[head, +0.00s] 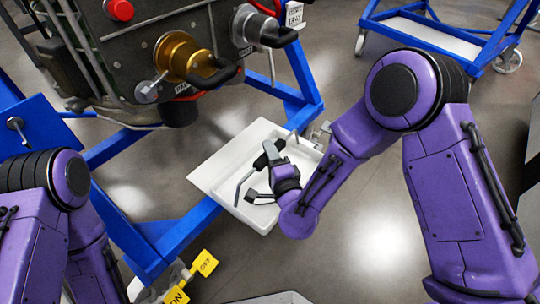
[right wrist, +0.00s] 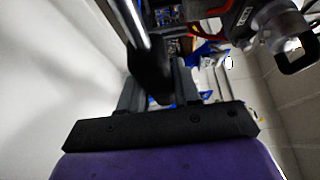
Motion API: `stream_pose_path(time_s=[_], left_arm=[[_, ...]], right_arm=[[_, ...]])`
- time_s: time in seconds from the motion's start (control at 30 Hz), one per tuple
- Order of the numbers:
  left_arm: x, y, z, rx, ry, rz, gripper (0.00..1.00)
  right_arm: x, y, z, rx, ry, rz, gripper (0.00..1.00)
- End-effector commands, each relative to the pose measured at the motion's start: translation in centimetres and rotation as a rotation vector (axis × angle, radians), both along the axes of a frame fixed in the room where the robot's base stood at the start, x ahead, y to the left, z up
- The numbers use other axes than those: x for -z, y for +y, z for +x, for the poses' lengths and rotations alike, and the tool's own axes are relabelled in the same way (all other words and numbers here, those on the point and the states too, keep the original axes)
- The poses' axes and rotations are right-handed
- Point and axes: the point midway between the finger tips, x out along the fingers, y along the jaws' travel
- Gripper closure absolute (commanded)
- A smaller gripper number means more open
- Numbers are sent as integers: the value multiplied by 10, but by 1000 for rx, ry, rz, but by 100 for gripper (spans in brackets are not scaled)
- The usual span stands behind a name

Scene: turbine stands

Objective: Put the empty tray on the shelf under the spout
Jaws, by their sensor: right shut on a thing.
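The white tray (head: 262,212) shows in the middle of the head view, beside the blue stand frame. It is shallow with raised walls, and its visible inside is empty. My right gripper (head: 272,160) is over the tray, shut on its dark handle. In the right wrist view the fingers (right wrist: 158,88) close around this black grip (right wrist: 150,72), with the pale tray wall filling the left side. The dark spout (head: 180,113) hangs under the machine, left of the tray. I cannot tell the shelf apart from the tray's pale left part. My left gripper is out of view.
The machine (head: 125,45) carries a yellow-brown valve (head: 183,58), a grey valve (head: 255,25) and a red button (head: 120,10). Blue stand bars (head: 180,232) run close left of the tray. Yellow tags (head: 204,263) hang below. Another blue wheeled stand (head: 435,35) is behind right.

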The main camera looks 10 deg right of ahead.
Motion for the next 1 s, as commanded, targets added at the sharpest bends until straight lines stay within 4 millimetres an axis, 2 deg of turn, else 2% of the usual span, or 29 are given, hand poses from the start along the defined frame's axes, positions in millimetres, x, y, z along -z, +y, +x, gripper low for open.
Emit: stream_pose_path(time_s=[0.2, 0.23, 0.3, 0.67, 0.77, 1.0], left_arm=[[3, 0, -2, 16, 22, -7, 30], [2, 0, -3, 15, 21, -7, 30], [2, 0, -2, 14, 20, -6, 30], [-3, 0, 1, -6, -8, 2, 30], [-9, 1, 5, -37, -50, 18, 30], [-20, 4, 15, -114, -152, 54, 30]], right_arm=[[3, 0, 0, 0, -2, 1, 100], [3, 0, 0, 0, 0, 0, 58], [2, 0, 0, 0, 0, 0, 42], [-3, 0, -3, -1, 1, -1, 42], [-3, -2, -24, -4, 5, -4, 42], [-2, -11, -86, -6, 4, -6, 42]])
